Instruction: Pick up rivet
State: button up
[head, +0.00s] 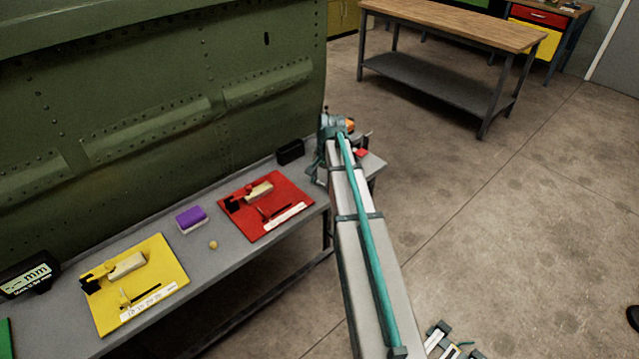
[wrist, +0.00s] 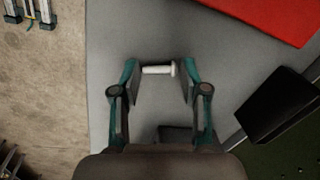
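A pale rivet (wrist: 156,71) shows in the wrist view, lying sideways in the picture over the grey bench top, its wider head at the right. My gripper (wrist: 160,74) is open, with one finger on each side of the rivet. A narrow gap shows between the left finger and the shank, and the head is close to the right finger. I cannot tell how high the fingers are above the bench. In the head view my gripper (head: 338,128) is at the bench's far right end, partly hidden by my arm; the rivet cannot be made out there.
A black block (head: 290,152) stands close left of my gripper. A red board (head: 240,228) with tools, a purple-topped block (head: 191,219) and a yellow board (head: 110,322) lie along the bench. The green riveted panel (head: 150,75) rises behind. Open floor lies right.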

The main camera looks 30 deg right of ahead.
jog(key=shift+c, duration=1)
jog(key=shift+r, duration=0.1)
